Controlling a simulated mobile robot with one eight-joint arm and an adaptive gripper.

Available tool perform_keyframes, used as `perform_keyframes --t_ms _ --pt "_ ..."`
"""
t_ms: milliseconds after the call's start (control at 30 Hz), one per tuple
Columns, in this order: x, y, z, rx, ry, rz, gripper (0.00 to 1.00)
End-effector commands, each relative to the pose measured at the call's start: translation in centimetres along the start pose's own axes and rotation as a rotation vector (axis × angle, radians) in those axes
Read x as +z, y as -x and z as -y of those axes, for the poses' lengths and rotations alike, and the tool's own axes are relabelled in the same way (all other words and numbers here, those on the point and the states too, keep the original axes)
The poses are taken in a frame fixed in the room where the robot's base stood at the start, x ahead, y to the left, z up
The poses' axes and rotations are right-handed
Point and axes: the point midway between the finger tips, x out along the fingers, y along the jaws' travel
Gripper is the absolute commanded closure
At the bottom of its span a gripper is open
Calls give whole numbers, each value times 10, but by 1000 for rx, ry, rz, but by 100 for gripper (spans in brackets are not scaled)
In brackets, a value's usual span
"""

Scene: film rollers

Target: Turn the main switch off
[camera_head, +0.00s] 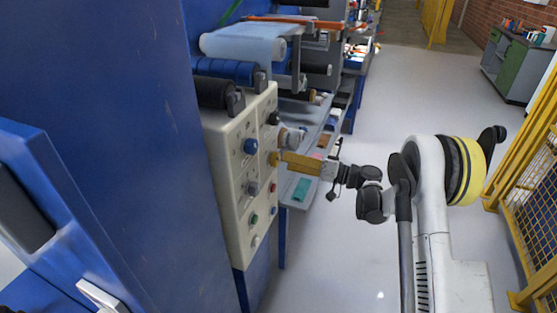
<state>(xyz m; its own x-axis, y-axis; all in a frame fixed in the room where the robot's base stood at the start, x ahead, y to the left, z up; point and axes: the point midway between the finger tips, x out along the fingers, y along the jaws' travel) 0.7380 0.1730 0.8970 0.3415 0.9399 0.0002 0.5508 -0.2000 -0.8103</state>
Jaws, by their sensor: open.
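A cream control panel (236,175) with several knobs and buttons stands at the centre left, seen at an angle. Which control is the main switch I cannot tell.
Rollers, one with pale blue film (243,48), lie behind the panel. A blue machine wall (120,130) fills the left.

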Motion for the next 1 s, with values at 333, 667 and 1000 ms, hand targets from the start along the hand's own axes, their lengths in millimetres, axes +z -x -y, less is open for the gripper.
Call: perform_keyframes --t_ms 333,667,1000 --pt "0 67 0 0 0 -1 33" --pt "0 76 0 0 0 0 33" --pt "-3 74 8 24 -7 13 33"
